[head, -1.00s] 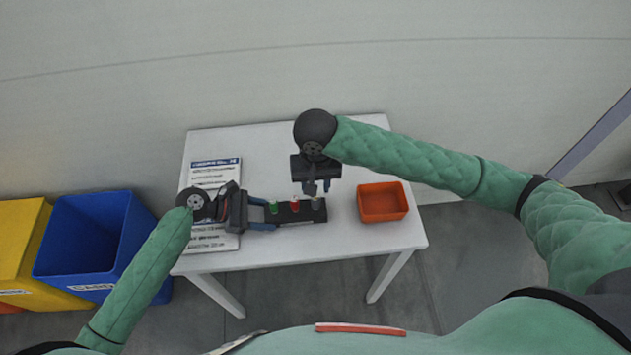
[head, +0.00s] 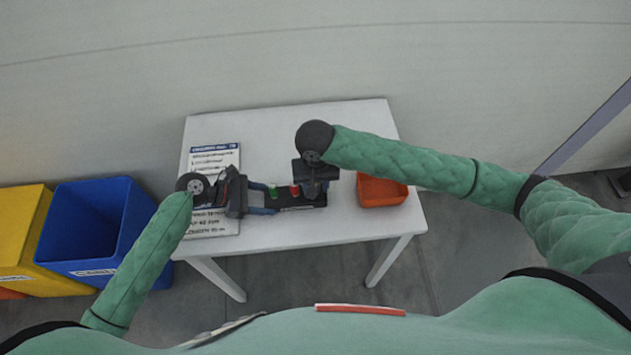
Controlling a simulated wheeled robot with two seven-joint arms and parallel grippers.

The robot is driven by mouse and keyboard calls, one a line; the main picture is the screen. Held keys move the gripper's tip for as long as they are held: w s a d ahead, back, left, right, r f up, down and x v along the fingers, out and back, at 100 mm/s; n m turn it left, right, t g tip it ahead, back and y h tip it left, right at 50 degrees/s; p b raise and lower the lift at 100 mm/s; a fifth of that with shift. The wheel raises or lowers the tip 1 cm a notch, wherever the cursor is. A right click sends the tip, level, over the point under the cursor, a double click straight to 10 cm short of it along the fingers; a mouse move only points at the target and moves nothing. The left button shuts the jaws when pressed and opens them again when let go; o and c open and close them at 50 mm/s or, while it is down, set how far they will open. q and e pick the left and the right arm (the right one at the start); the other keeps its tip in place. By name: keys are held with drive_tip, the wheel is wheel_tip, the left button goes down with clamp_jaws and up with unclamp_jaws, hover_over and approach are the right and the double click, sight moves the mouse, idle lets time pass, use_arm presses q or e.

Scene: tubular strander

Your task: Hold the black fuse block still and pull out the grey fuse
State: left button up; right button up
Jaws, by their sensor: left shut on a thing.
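The black fuse block (head: 297,208) lies on the white table. My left gripper (head: 272,199) is shut on the block's left end. A green fuse (head: 273,190) and a red fuse (head: 294,191) stand on the block. My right gripper (head: 313,190) is over the block's right end, pointing down, close beside the red fuse. The grey fuse is hidden behind the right gripper. I cannot tell whether the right fingers are open or shut, or whether they touch the grey fuse.
An orange tray (head: 383,202) stands on the table (head: 340,240) right of the block. A printed sheet (head: 214,158) lies at the left, partly under my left arm. A blue bin (head: 65,243) and a yellow bin (head: 22,214) stand on the floor at left.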

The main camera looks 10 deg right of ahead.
clamp_jaws()
drive_tip(key=shift+r, duration=3.45)
use_arm(q)
drive_tip(key=o, duration=1.2)
